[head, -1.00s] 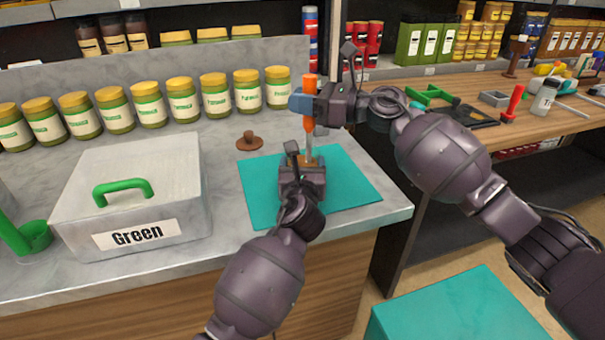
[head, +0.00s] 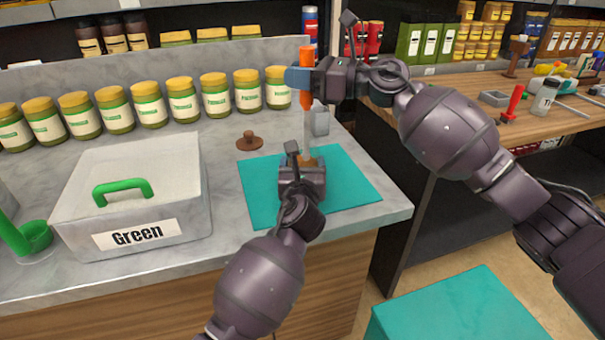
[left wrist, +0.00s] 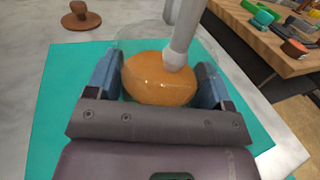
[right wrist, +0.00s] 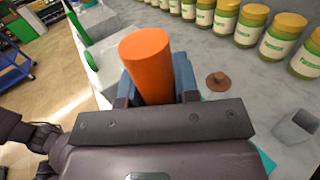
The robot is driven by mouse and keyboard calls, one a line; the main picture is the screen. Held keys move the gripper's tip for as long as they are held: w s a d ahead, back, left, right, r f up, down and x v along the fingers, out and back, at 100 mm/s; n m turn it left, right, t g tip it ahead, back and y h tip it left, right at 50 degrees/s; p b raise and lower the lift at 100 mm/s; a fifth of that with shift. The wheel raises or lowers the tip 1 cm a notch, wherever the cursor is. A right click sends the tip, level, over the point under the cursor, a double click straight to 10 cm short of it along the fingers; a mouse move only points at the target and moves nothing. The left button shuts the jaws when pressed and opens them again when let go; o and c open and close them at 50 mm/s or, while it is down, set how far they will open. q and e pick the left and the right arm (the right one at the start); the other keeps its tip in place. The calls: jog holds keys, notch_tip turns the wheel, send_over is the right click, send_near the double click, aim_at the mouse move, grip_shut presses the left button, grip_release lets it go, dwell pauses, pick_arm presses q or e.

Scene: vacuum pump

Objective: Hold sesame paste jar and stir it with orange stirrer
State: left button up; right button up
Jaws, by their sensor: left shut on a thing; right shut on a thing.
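The open sesame paste jar (left wrist: 160,82), clear glass with orange-brown paste, stands on the teal mat. My left gripper (head: 302,172) is shut around it and hides most of it in the head view; the jaws flank it in the left wrist view. My right gripper (head: 308,78) is shut on the orange handle of the stirrer (head: 306,55), held nearly upright above the jar. The handle also fills the jaws in the right wrist view (right wrist: 147,65). The stirrer's grey lower end (left wrist: 180,52) is at the jar's mouth; I cannot tell whether it touches the paste.
The teal mat (head: 345,180) lies on the marble counter near its right edge. A brown knobbed lid (head: 249,142) and a grey cup (right wrist: 297,127) are nearby. A lidded box marked Green (head: 135,200) stands left; yellow-lidded jars (head: 180,100) line the back.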

notch_tip(320, 180, up, 7)
jog(key=shift+s+a, duration=0.15)
jog(key=shift+a, duration=0.25)
dwell(0.5)
jog(key=shift+r, duration=0.1)
pick_arm(q)
jog(key=o, duration=1.1)
jog(key=shift+o, duration=0.2)
